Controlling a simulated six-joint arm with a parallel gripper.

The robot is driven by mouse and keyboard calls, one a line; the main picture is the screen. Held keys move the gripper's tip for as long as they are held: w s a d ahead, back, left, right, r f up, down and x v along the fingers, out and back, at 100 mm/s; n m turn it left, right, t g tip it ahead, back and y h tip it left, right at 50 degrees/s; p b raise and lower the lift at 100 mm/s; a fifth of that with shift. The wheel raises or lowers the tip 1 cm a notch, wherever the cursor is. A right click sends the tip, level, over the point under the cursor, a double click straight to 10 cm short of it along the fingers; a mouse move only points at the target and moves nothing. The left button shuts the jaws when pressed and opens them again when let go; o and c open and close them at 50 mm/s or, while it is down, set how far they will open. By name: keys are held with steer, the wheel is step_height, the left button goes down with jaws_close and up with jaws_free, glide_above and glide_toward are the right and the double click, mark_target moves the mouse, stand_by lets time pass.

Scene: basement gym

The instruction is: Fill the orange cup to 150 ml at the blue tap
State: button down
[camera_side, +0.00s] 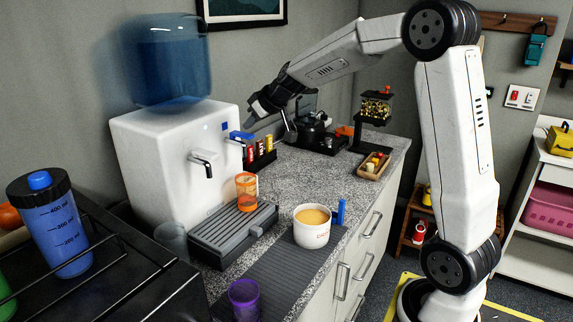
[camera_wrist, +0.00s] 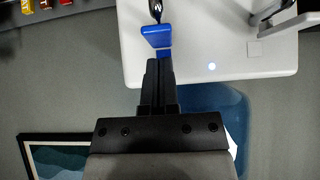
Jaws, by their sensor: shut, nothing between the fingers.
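The orange cup (camera_side: 246,192) stands upright on the drip tray (camera_side: 232,236) of a white water dispenser (camera_side: 165,150), below the blue tap. It is see-through, but I cannot read its water level. The blue tap (camera_side: 240,135) has a blue lever, which also shows in the wrist view (camera_wrist: 156,37). My gripper (camera_side: 252,118) is shut and empty by the lever. In the wrist view its fingertips (camera_wrist: 158,64) are right at the blue lever; I cannot tell whether they touch. No water stream is clearly visible. The cup is outside the wrist view.
A second tap (camera_side: 203,163) with a grey lever is nearer the side camera. A white mug (camera_side: 312,227) with a tan drink and a purple cup (camera_side: 244,298) stand on the counter. A black rack of packets (camera_side: 262,155) and a coffee machine (camera_side: 315,135) stand behind.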

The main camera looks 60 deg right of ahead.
steer(key=shift+f, duration=0.65)
steer(key=shift+s+f, duration=0.15)
steer(key=shift+f, duration=0.6)
steer(key=shift+r, duration=0.25)
stand_by(2.0)
steer(key=shift+r, duration=0.7)
